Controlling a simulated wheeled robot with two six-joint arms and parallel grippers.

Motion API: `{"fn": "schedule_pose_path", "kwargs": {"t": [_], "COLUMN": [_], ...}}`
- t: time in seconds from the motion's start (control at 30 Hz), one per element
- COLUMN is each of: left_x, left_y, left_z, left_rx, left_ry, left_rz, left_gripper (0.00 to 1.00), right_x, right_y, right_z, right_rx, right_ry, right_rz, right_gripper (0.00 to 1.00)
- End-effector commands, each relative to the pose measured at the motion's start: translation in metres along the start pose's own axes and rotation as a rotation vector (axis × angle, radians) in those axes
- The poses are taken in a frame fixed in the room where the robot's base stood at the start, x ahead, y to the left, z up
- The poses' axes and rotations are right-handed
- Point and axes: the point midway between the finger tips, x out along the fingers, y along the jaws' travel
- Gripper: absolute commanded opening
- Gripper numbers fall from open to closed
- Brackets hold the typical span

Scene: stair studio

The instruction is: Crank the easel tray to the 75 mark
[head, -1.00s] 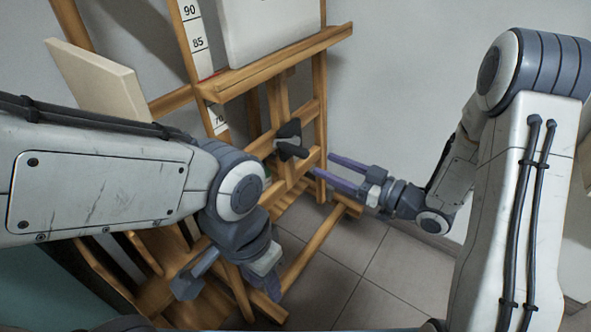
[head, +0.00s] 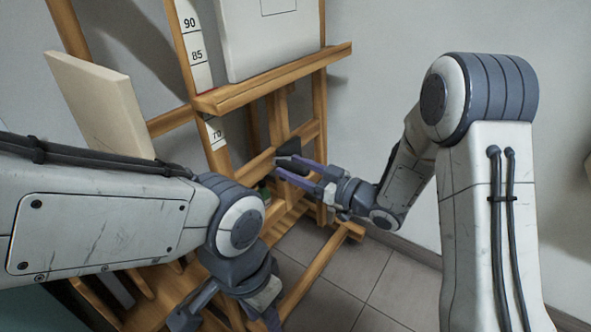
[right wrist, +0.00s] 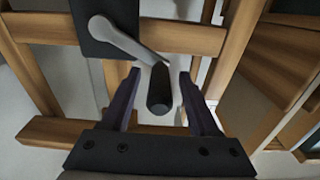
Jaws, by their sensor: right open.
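The wooden easel tray (head: 290,73) runs across the easel. It hides the scale (head: 190,35) between the 85 label above it and the 70 label below it; I cannot read its exact height. In the right wrist view the crank has a dark housing (right wrist: 106,25), a grey arm (right wrist: 128,42) and a black knob (right wrist: 159,92). My right gripper (head: 283,170) is open at the crank. In the right wrist view its fingers lie on either side of the knob, with gaps showing. My left gripper (head: 230,312) hangs low at the left, fingers apart and empty, partly cut off.
A white canvas (head: 270,35) stands on the tray. A cream panel (head: 100,105) leans at the left behind my left arm. Wooden easel legs and a foot bar (head: 318,262) surround the lower space. The tiled floor (head: 375,285) at the right is clear.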

Motion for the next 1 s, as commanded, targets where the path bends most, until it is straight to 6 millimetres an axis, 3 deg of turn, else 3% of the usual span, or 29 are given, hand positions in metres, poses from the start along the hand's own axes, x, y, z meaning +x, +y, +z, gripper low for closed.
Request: {"fn": "schedule_pose_path", "kwargs": {"t": [0.1, 0.27, 1.0], "left_x": [-0.0002, -0.0002, -0.0001], "left_y": [0.0, 0.0, 0.0], "left_z": [0.0, 0.0, 0.0], "left_rx": [0.0, 0.0, 0.0], "left_ry": [0.0, 0.0, 0.0], "left_rz": [0.0, 0.0, 0.0], "left_gripper": [0.4, 0.4, 0.4], "right_x": [-0.0003, -0.0005, -0.0013], "right_y": [0.0001, 0.0002, 0.0004], "right_z": [-0.0002, -0.0001, 0.0004], "right_rx": [0.0, 0.0, 0.001], "right_ry": [0.0, 0.0, -0.001], "right_rz": [0.0, 0.0, 0.001], "right_gripper": [0.61, 0.0, 0.0]}}
